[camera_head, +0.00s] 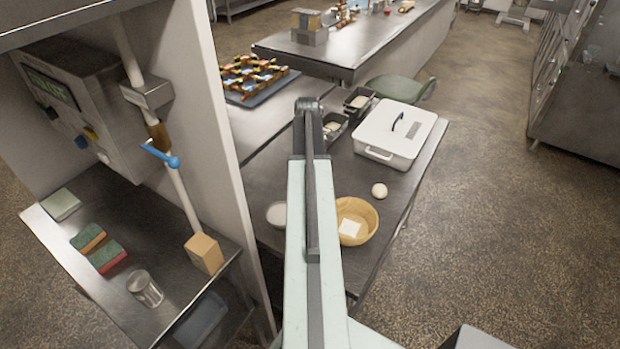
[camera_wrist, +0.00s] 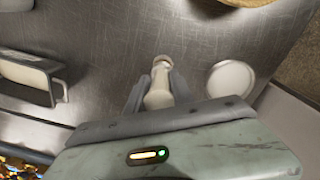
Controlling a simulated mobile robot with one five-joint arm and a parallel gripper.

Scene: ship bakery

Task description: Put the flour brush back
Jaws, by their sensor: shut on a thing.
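My gripper (camera_wrist: 156,84) is shut on a pale cream, rounded piece that I take to be the flour brush (camera_wrist: 158,97). It has a narrow neck and a small brownish-ringed end pointing away from the wrist. The jaws sit on both sides of it, over the steel table. I cannot tell whether it touches the tabletop. In the head view my arm hides the gripper and the brush.
A white round dish (camera_wrist: 231,79) lies right of the gripper; a dark tin (camera_wrist: 28,92) is left. On the steel table (camera_head: 262,178) stand a round basket (camera_head: 369,226), a pale ball (camera_head: 379,190) and a white lidded box (camera_head: 400,130). A wall panel (camera_head: 232,150) stands left.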

